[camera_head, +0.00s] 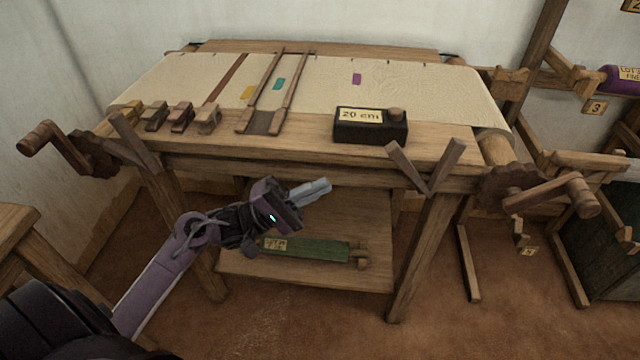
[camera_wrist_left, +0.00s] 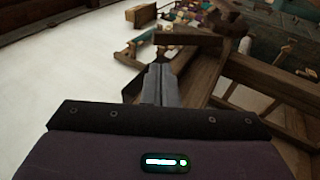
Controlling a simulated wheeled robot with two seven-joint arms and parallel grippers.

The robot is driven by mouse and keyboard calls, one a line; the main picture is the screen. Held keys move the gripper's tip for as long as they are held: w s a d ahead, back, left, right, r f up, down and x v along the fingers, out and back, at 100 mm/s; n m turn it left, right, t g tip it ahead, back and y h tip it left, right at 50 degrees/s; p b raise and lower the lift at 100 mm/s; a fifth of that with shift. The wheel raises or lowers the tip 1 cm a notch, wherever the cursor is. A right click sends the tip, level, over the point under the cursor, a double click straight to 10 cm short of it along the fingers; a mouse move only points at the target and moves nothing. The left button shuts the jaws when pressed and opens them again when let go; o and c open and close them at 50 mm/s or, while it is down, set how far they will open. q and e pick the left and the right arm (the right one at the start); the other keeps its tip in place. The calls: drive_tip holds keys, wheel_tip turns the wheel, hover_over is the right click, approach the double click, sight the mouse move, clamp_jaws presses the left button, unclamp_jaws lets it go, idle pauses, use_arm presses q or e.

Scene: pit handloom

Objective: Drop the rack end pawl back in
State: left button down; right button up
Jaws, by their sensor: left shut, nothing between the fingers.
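I cannot make out for sure which piece is the rack end pawl. The wooden rack (camera_head: 540,50) stands at the right edge of the head view, with short wooden arms (camera_head: 572,70) on its post. A purple roll (camera_head: 618,80) lies across its upper level. My left gripper (camera_head: 322,187) is shut and empty, in front of the loom table below its front edge, well to the left of the rack. Its closed fingers also show in the left wrist view (camera_wrist_left: 160,84), with wooden parts beyond them. My right gripper is not in view.
The loom table (camera_head: 280,155) carries pale cloth, a dark block marked 20 cm (camera_head: 370,125) and several small wooden blocks. Crank handles stick out at the left (camera_head: 65,145) and right (camera_head: 550,195). Floor in front is clear.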

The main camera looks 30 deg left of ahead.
sight(408, 169)
use_arm(q)
drive_tip(key=x, duration=0.9)
drive_tip(key=shift+w+d+r+b, duration=0.15)
drive_tip(key=shift+w+d+b, duration=0.1)
drive_tip(key=shift+d+b, duration=0.05)
drive_tip(key=shift+w+d+r, duration=0.3)
drive_tip(key=shift+d, duration=0.15)
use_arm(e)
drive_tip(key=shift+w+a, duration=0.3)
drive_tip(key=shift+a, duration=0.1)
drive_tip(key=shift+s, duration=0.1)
